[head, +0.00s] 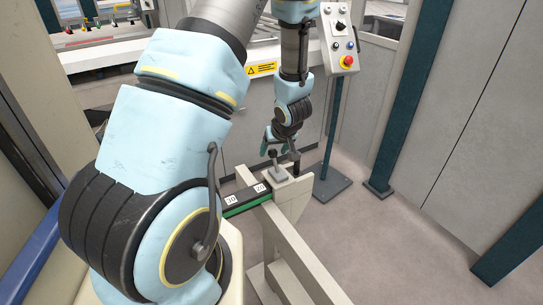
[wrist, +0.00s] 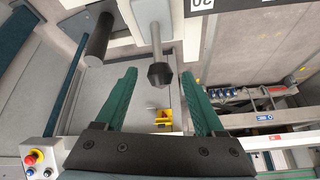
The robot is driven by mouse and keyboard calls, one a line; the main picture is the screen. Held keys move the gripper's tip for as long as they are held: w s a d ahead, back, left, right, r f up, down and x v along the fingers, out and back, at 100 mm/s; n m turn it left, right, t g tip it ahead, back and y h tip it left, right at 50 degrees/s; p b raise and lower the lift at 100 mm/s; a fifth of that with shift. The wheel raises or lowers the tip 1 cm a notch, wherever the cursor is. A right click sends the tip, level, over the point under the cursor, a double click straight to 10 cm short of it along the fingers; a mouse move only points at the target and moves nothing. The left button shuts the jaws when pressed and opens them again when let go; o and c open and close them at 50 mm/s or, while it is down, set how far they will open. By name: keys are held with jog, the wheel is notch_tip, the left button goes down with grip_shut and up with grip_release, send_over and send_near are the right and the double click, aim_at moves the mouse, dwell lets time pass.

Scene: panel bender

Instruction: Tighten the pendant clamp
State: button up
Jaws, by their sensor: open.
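A grey clamp block (head: 284,174) with a slim handle and dark knob stands at the near end of the scaled rail. In the wrist view, a light metal rod ending in a black knob (wrist: 158,75) comes from the grey block (wrist: 158,14) and appears between my fingers. My gripper (head: 280,147) is just above the clamp, and its green fingers (wrist: 159,84) are spread on both sides of the knob, with gaps visible. I cannot tell whether this clamp is the pendant's.
The control pendant (head: 339,36) stands on a dark post (head: 329,128) behind the clamp. The black and green rail (head: 246,199) carries numbers. A beige frame (head: 289,236) supports it. A black cylinder (wrist: 98,38) is beside my left finger. Open floor (head: 408,235) lies at right.

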jog(key=shift+p+v, duration=0.55)
jog(key=shift+v, duration=2.2)
notch_tip(320, 180, up, 8)
jog(key=m+g+h, duration=0.2)
jog(key=h, duration=0.1)
send_over(277, 173)
jog(key=s+a, duration=0.4)
jog(key=a, duration=0.1)
jog(key=s+a+r+g+y, duration=0.1)
jog(key=s+a+r+g, duration=0.1)
jog(key=s+a+r, duration=0.3)
jog(key=s+a, duration=0.3)
jog(key=a, duration=0.1)
jog(key=shift+s+m, duration=0.4)
jog(key=shift+a, duration=0.1)
